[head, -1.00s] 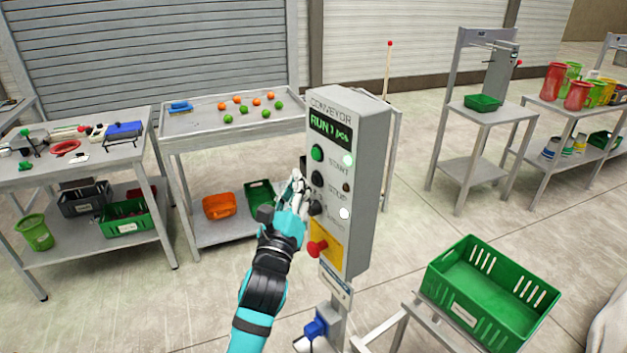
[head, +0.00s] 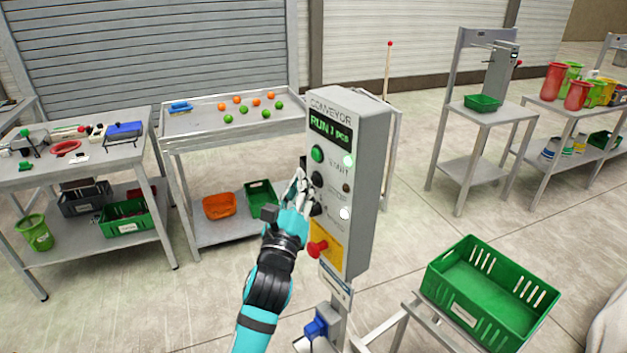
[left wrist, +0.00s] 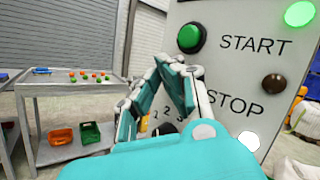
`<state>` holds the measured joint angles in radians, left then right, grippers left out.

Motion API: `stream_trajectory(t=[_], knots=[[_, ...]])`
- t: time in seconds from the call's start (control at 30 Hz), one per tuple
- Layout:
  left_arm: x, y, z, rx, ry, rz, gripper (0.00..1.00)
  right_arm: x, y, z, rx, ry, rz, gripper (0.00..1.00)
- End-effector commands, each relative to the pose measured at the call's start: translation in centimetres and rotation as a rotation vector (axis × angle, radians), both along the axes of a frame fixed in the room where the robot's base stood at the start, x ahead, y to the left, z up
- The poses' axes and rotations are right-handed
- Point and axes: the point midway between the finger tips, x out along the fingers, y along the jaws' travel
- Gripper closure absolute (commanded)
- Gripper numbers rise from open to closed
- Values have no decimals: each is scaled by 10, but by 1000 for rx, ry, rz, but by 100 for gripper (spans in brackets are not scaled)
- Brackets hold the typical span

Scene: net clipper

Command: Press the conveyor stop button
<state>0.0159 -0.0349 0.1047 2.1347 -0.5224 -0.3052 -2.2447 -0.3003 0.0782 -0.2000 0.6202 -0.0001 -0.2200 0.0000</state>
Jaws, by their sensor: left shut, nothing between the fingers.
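The conveyor control box (head: 362,200) stands upright on a post, its display (head: 331,130) reading RUN. In the head view a green start button (head: 317,154) is at the top, a black stop button (head: 316,179) below it, a dark knob lower, and a red button on a yellow plate (head: 319,249) at the bottom. My left gripper (head: 302,178) is shut and empty, its tips at the box face beside the black stop button. In the left wrist view the fingers (left wrist: 178,62) hide the stop button left of the STOP label (left wrist: 235,104); I cannot tell whether they touch it. My right gripper is not in view.
A green crate (head: 440,286) sits on a low stand at the lower right. A table with orange and green balls (head: 170,139) stands behind the box. A cluttered table (head: 120,155) is at the left. The floor between is clear.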

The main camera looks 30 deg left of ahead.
Motion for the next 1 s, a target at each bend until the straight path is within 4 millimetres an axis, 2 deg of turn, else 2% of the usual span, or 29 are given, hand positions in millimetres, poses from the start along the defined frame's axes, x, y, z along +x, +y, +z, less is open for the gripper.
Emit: stream_trajectory(t=[1.0], knots=[[7, -4, 0, -1, 0, 0, 100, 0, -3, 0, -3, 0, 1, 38]])
